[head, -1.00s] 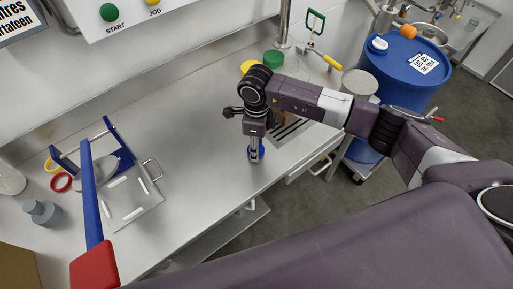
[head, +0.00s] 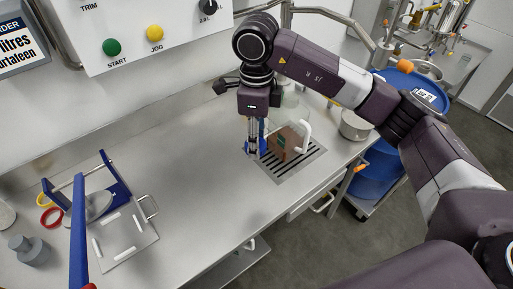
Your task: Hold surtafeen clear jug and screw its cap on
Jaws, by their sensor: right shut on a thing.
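My right gripper (head: 254,150) points down over the left edge of the slotted drain in the steel counter. It is shut on a small blue thing (head: 262,146), which looks like a cap, mostly hidden by the fingers. A clear, pale vessel (head: 291,104), which may be the jug, stands just behind and right of the gripper, partly covered by my arm. A brown thing with a green patch (head: 284,143) is at the drain, right of the gripper. A white curved handle (head: 304,136) shows beside it; I cannot tell which thing it belongs to. My left gripper is out of view.
A press with a blue lever (head: 79,225) and a steel plate (head: 124,235) stands at the counter's left. A grey stepped part (head: 30,250) is beside it. A blue drum (head: 374,188) stands off the right end. The counter's middle is clear.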

